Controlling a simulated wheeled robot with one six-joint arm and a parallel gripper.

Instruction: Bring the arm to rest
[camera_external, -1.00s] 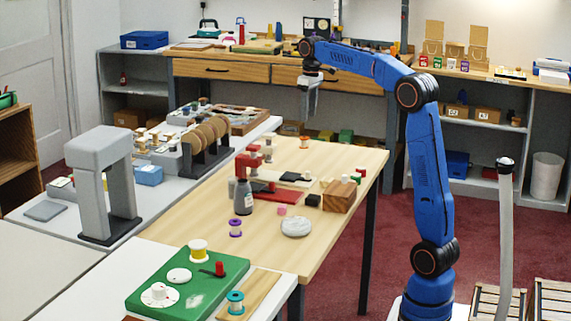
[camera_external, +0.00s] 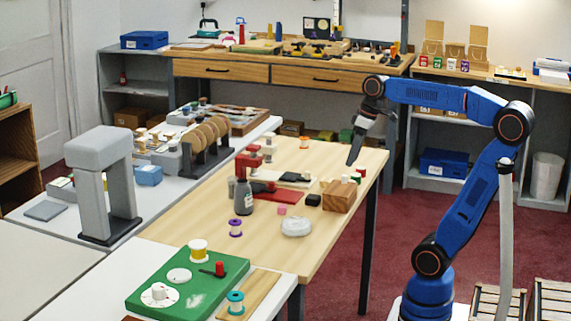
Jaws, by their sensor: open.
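My blue arm (camera_external: 470,200) rises from its base at the lower right, bends at a high elbow, and reaches left over the far right part of the wooden table. My gripper (camera_external: 353,160) hangs down and tilts to the lower left, above the table's far right area near the wooden block. It is open and I see nothing held in it. The gap between its fingers is too small to make out from this side.
The wooden table (camera_external: 275,235) carries a wooden block (camera_external: 338,196), a dark bottle (camera_external: 243,197), a white round dish (camera_external: 296,226) and a purple spool (camera_external: 235,228). A green board (camera_external: 205,270) lies in front. A grey post (camera_external: 505,240) stands close beside my arm. Red floor lies open behind.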

